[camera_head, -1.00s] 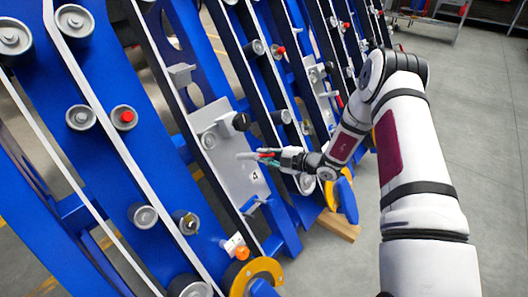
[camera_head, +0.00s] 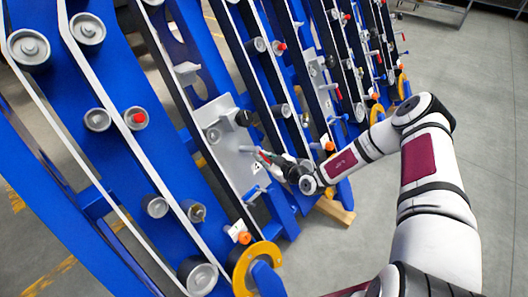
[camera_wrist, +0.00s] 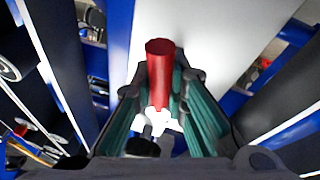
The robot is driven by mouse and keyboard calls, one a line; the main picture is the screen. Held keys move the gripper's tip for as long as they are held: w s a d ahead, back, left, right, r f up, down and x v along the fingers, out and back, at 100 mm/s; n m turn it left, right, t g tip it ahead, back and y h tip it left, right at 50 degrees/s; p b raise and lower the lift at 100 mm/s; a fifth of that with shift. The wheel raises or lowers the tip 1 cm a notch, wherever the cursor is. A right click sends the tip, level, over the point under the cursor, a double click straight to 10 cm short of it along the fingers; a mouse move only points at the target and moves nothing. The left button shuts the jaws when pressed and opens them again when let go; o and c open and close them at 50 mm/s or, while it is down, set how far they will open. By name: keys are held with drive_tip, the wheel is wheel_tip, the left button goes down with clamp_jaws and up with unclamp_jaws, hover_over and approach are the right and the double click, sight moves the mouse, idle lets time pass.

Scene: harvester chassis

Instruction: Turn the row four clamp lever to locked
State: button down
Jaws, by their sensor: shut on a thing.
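The clamp lever shows a red cylindrical grip (camera_wrist: 160,62) in the wrist view, with a pale part below it. It stands between the green-lined fingers of my gripper (camera_wrist: 162,90), which is shut on it. In the head view my gripper (camera_head: 272,160) is at the lower right of a light grey plate (camera_head: 226,150) on a blue frame. Only a small red bit of the lever shows there, and my gripper hides much of it. A small number label (camera_head: 257,167) sits on the plate just below my gripper.
A black knob (camera_head: 243,118) sticks out of the plate above my gripper. Blue frames with belts and rollers (camera_head: 97,119) fill the left and middle. A yellow ring (camera_head: 243,268) is below. Grey floor (camera_head: 470,130) is open on the right.

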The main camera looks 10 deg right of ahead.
drive_tip(key=shift+s+a+m+h+p, duration=0.1)
drive_tip(key=shift+s+m+h+p, duration=0.1)
drive_tip(key=shift+m+p, duration=0.35)
drive_tip(key=shift+s+a+m+h+p, duration=0.1)
drive_tip(key=shift+m+h+p, duration=0.15)
drive_tip(key=shift+m, duration=0.6)
drive_tip(key=shift+f, duration=0.1)
drive_tip(key=c, duration=1.6)
unclamp_jaws()
drive_tip(key=shift+o, duration=0.2)
drive_tip(key=v, duration=1.2)
drive_tip(key=shift+a, duration=0.1)
